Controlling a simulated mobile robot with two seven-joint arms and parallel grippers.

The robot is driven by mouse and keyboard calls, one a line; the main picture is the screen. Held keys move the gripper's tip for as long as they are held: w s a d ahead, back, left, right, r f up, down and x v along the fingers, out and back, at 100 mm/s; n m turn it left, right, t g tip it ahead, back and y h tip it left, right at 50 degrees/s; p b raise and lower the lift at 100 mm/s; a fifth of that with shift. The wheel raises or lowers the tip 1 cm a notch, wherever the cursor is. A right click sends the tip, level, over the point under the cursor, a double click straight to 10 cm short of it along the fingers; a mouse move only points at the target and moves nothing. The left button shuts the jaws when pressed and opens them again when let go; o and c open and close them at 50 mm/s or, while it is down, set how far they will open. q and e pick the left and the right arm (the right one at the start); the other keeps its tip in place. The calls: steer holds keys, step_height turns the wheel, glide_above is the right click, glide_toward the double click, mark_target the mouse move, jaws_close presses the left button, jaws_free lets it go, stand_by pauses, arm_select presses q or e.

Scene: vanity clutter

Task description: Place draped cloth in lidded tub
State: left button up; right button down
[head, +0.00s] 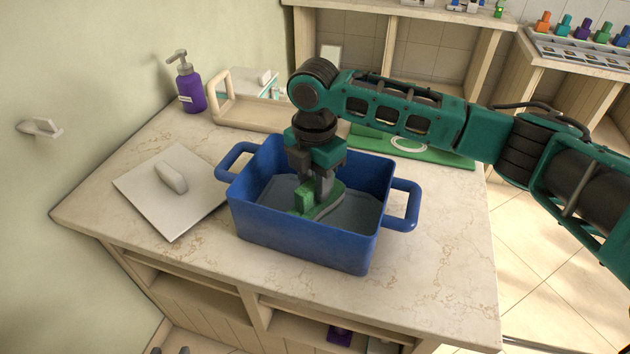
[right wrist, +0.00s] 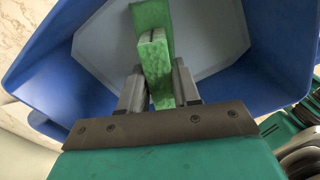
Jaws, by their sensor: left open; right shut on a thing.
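The blue tub (head: 300,240) with two side handles stands uncovered on the counter. A pale square lid (head: 150,205) with a grip on top lies flat on the counter left of it. My right gripper (head: 316,195) reaches down inside the tub, shut on the green cloth (head: 304,200). In the right wrist view, the cloth (right wrist: 154,65) is a folded green piece between the fingers (right wrist: 160,95), over the tub's grey-blue floor (right wrist: 205,45). I cannot tell whether the cloth touches the floor.
A purple pump bottle (head: 188,85) and a wooden caddy (head: 250,113) stand behind the tub. A green mat (head: 445,154) with a white ring lies at the back right. A hook (head: 40,128) is on the left wall. The counter front (head: 430,290) is clear.

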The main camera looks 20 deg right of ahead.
steer(key=c, duration=1.3)
jaws_free()
steer(key=shift+f, duration=0.1)
steer(key=o, duration=0.5)
steer(key=shift+r, duration=0.3)
step_height(320, 180, up, 12)
steer(key=p, duration=0.1)
steer(key=shift+f, duration=0.2)
